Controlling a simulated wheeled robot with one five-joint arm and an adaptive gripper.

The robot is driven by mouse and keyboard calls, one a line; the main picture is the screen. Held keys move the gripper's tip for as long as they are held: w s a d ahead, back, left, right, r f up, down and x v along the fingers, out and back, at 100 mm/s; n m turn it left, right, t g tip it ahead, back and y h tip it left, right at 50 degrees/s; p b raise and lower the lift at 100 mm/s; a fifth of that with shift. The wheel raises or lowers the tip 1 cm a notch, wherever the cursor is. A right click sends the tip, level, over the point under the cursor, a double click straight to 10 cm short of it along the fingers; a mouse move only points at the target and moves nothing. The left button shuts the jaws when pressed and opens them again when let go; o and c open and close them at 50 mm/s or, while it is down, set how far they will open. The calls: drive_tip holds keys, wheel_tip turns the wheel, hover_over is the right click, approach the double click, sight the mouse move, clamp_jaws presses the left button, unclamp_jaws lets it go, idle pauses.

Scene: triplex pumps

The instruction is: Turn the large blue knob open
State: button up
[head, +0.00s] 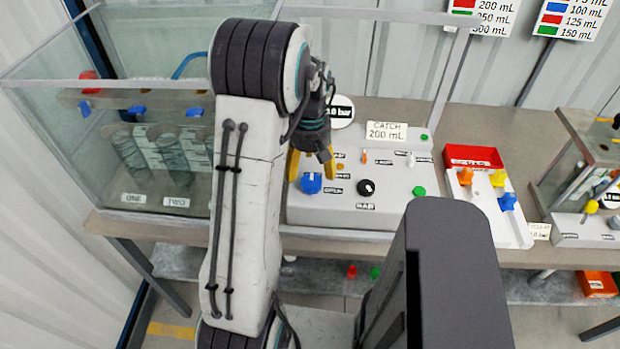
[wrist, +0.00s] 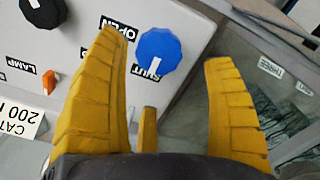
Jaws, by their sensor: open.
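The large blue knob (head: 311,183) sits at the left of the white control panel (head: 390,205). In the wrist view the blue knob (wrist: 158,50) shows a white pointer line reaching down toward the SHUT label (wrist: 146,71); the OPEN label (wrist: 118,27) lies to its left. My gripper (head: 312,164) is over the knob with its yellow fingers apart. In the wrist view my gripper (wrist: 164,50) has one finger on each side of the knob, with nothing held. I cannot tell how far above the knob the fingertips are.
A black knob (head: 367,187) sits right of the blue one. A small orange switch (wrist: 49,82) and the CATCH sign (head: 387,131) are on the panel. A glass tank (head: 150,140) stands close on the left. A red tray (head: 472,157) lies to the right.

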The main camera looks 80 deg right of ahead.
sight(311, 179)
drive_tip(key=shift+f, duration=2.4)
drive_tip(key=shift+o, duration=0.2)
drive_tip(key=c, duration=1.2)
